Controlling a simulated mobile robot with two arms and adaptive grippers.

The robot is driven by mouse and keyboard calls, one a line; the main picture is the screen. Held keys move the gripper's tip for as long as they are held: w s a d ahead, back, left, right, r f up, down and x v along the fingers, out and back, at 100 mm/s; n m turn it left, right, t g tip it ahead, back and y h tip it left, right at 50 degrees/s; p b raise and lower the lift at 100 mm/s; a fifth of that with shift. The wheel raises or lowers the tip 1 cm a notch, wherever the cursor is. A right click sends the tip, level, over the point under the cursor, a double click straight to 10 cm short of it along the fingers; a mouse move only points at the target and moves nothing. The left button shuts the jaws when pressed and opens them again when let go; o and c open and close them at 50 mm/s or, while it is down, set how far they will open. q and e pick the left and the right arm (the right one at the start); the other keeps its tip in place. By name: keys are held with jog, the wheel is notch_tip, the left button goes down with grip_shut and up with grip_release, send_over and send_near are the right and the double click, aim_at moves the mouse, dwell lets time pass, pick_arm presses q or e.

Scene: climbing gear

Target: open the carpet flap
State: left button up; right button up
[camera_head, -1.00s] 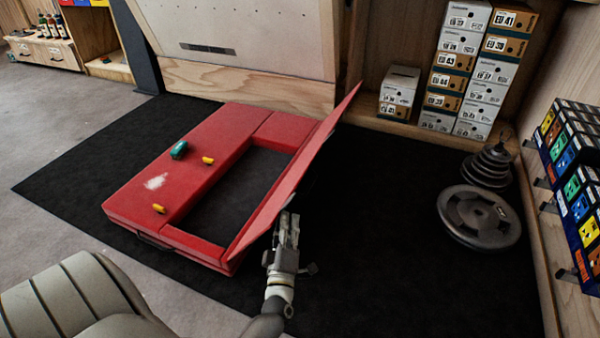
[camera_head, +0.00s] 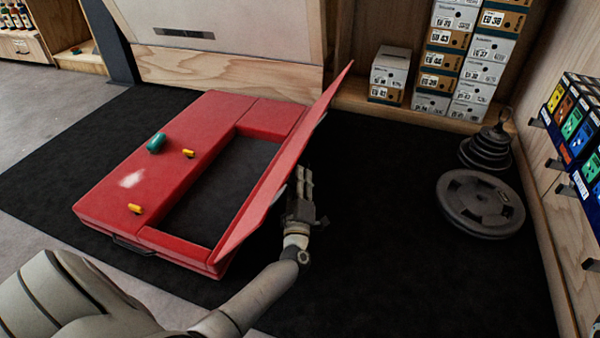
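The red carpet flap (camera_head: 283,170) stands raised and tilted along the right side of a red crash pad (camera_head: 150,165). The dark recess (camera_head: 225,190) in the pad is uncovered. My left gripper (camera_head: 304,172) is right of the flap, close to its outer face, with its fingers pointing away from me. I cannot tell whether it touches the flap, or whether its fingers are open or shut. My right gripper is not in view.
A green piece (camera_head: 156,143) and yellow pieces (camera_head: 188,153) lie on the pad. Weight plates (camera_head: 480,204) lie on the black mat (camera_head: 400,260) at right. Shoe boxes (camera_head: 390,75) stand at the back. The mat between flap and plates is clear.

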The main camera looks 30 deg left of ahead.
aim_at(303, 144)
pick_arm(q)
jog(key=b+x, duration=0.1)
jog(key=x, duration=0.2)
jog(key=shift+w+a+r, duration=0.1)
jog(key=shift+w+a, duration=0.1)
grip_shut()
